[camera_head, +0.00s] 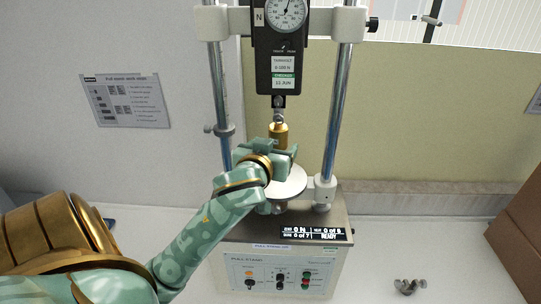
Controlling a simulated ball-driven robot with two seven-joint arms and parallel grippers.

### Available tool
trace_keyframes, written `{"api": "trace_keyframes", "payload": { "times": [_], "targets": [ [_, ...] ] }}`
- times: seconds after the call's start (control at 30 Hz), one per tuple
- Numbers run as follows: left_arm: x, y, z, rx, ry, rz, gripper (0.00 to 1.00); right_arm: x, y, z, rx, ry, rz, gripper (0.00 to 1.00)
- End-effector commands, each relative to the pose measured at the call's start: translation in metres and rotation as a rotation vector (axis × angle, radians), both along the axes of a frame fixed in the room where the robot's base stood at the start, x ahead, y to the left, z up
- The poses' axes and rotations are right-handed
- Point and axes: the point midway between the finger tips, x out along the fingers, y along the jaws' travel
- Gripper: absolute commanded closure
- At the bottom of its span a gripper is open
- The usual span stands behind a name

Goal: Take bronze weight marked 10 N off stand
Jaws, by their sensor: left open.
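A bronze weight (279,133) hangs upright below the hook of the dark force gauge (278,70) on the test stand (340,110). Its upper part shows; its lower part is hidden behind my left gripper, and no marking on it can be read. My left gripper (272,148) is at the lower part of the weight, its jaws open. I cannot tell whether the fingers touch the weight. The round pale plate (290,184) of the stand lies below the gripper. My right gripper is not in view.
Two chrome columns flank the gauge. The control box (280,272) with a display reading 0 N stands in front. A small metal part (408,286) lies on the pale bench at right. A brown box (518,240) is at the right edge.

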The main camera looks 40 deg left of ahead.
Motion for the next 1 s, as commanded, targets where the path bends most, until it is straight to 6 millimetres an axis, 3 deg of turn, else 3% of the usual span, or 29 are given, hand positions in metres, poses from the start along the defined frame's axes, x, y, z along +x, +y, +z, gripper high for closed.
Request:
{"api": "trace_keyframes", "payload": {
  "times": [0.13, 0.33, 0.7, 1.0],
  "targets": [
    [0.011, 0.006, -0.003, 0.003, 0.000, 0.002, 0.27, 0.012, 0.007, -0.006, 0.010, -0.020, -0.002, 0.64],
    [0.026, 0.013, -0.005, 0.001, 0.002, 0.003, 0.27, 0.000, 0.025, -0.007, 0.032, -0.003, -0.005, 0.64],
    [0.051, 0.025, -0.011, 0.001, 0.001, 0.002, 0.27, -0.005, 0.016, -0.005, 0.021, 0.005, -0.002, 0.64],
    [0.060, 0.030, -0.013, 0.000, 0.000, 0.001, 0.27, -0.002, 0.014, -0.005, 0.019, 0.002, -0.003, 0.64]
  ]
}}
